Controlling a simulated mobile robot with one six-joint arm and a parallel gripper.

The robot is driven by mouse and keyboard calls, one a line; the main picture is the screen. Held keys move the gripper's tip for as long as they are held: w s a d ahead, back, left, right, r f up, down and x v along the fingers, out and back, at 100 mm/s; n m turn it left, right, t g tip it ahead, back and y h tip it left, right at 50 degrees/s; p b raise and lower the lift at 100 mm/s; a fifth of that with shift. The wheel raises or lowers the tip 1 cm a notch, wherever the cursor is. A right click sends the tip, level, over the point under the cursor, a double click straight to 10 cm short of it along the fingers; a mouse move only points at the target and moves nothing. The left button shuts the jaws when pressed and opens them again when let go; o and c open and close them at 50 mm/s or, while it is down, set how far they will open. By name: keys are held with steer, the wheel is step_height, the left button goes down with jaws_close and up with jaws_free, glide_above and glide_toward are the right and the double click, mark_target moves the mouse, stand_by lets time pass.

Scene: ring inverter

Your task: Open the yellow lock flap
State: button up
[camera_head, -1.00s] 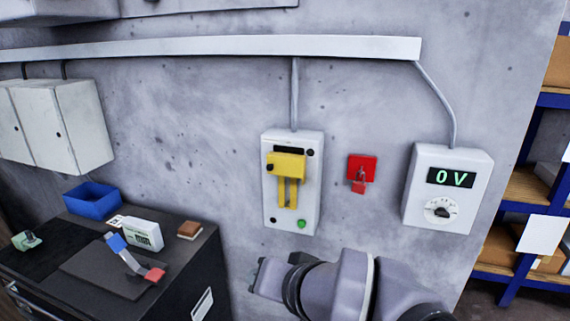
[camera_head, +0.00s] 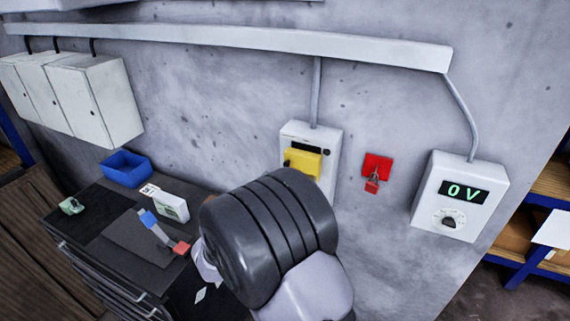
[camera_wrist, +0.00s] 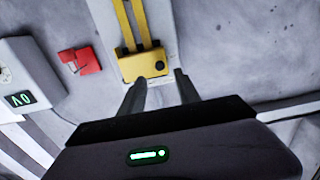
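The yellow lock flap (camera_head: 303,163) is on the front of a white box (camera_head: 315,131) on the wall. My arm hides the box's lower part in the head view. In the wrist view, where the scene appears upside down, the yellow flap (camera_wrist: 143,65) has a block and two long bars. My gripper (camera_wrist: 160,78) is open. Its two fingers point at the flap from the lower side of the picture, one near each side of the block. I see nothing held, and cannot tell whether a finger touches the flap. The gripper is hidden in the head view.
A red lock plate with a padlock (camera_head: 375,168) is right of the box, then a meter (camera_head: 459,197) reading 0 V. At left a dark bench (camera_head: 95,222) carries a blue bin (camera_head: 126,168) and small items. Conduit (camera_head: 317,95) rises above the box.

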mark_target(286, 164)
steer(key=x, duration=0.7)
steer(key=shift+w, duration=0.1)
jaws_close()
stand_by(1.1)
